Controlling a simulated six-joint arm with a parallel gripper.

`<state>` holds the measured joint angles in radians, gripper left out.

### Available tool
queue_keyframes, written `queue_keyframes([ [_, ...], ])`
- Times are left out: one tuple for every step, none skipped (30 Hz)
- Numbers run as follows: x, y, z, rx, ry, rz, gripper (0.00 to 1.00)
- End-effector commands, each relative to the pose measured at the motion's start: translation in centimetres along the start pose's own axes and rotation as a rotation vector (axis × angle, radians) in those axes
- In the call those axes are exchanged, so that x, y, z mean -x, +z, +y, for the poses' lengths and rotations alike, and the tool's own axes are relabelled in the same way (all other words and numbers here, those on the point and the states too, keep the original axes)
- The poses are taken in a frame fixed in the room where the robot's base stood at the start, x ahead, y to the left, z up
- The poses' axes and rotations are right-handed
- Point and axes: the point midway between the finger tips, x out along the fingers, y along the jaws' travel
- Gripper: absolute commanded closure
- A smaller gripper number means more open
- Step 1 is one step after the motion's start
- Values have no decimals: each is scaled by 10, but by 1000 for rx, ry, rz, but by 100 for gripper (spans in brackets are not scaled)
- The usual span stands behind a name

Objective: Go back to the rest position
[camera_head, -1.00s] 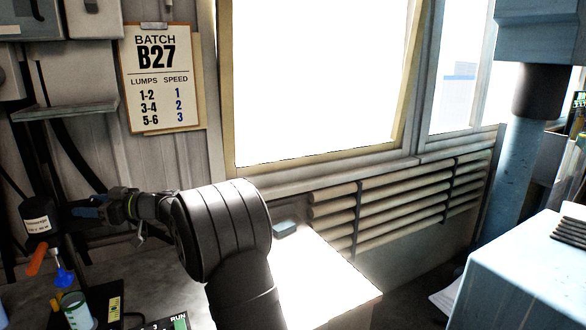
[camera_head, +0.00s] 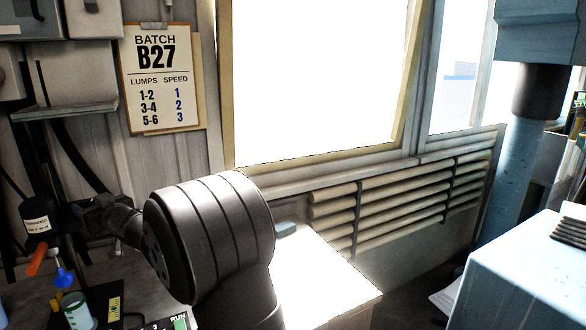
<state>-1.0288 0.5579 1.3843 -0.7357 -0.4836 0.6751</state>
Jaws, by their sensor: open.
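My gripper (camera_head: 80,209) is at the left, beyond my dark wrist, and points left. It is open, and I see nothing held in it. Its fingers are dark and small in the picture, close to a black device with a white label (camera_head: 37,225) and an orange lever (camera_head: 37,261). I cannot tell whether they touch it. My large dark arm joint fills the lower middle and hides part of the bench.
A blue knob (camera_head: 65,277) and a cup with green contents (camera_head: 76,310) stand at the lower left. A clipboard (camera_head: 160,80) reading BATCH B27 hangs on the wall. A bright bench top (camera_head: 325,280) lies right of my arm. A blue column (camera_head: 510,170) stands at the right.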

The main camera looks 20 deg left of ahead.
Motion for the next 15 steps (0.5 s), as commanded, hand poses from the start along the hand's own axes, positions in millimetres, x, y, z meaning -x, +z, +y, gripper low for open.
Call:
queue_keyframes([
  [0,0,-1,-1,11,1,47],
  [0,0,-1,-1,19,1,47],
  [0,0,-1,-1,28,0,47],
  [0,0,-1,-1,33,0,47],
  [0,0,-1,-1,38,1,47],
  [0,0,-1,0,44,1,47],
  [0,0,-1,-1,48,1,47],
  [0,0,-1,-1,51,1,47],
  [0,0,-1,0,54,1,47],
  [0,0,-1,-1,56,1,47],
  [0,0,0,-1,58,1,47],
  [0,0,0,-1,60,1,47],
  [0,0,0,-1,61,0,47],
  [0,0,0,0,62,0,47],
  [0,0,0,0,62,0,47],
])
